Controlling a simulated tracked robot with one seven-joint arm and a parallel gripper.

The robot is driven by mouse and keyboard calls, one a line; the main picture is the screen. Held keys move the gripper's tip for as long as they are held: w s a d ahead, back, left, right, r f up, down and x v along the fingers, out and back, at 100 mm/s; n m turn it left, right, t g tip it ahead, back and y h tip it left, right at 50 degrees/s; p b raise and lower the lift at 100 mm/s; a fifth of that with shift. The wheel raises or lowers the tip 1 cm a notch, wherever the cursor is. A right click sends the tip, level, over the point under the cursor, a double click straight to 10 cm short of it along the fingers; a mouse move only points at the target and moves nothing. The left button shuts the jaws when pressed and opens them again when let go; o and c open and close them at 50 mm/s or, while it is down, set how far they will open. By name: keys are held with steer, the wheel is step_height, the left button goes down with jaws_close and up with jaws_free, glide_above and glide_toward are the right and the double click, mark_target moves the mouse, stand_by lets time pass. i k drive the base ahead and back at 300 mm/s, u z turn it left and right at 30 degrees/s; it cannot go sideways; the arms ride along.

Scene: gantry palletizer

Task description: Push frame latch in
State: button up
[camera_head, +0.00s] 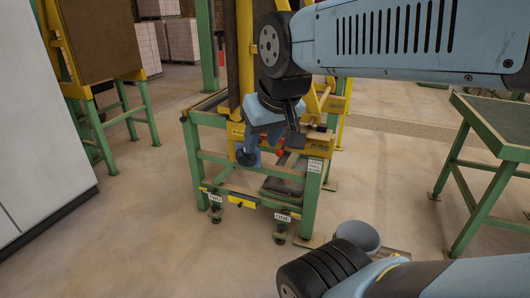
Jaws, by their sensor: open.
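A green steel stand (312,208) with a yellow gantry frame (318,142) stands in the middle of the head view. Small red parts (279,152) show on the yellow crossbar just below my gripper; I cannot tell which part is the frame latch. A white label (315,165) with small print is at the stand's right corner. My gripper (272,143) is open and hangs in front of the yellow frame, above the stand's near side. It covers part of the crossbar. I cannot tell whether it touches anything.
Below the stand's front rail are knobs by plates reading TWO (215,197) and ONE (282,217). A green table (500,122) is at right, a white cabinet (38,120) at left.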

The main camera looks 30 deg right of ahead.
mark_target(279, 152)
steer(key=u, duration=0.1)
steer(key=i, duration=1)
steer(key=z, duration=0.1)
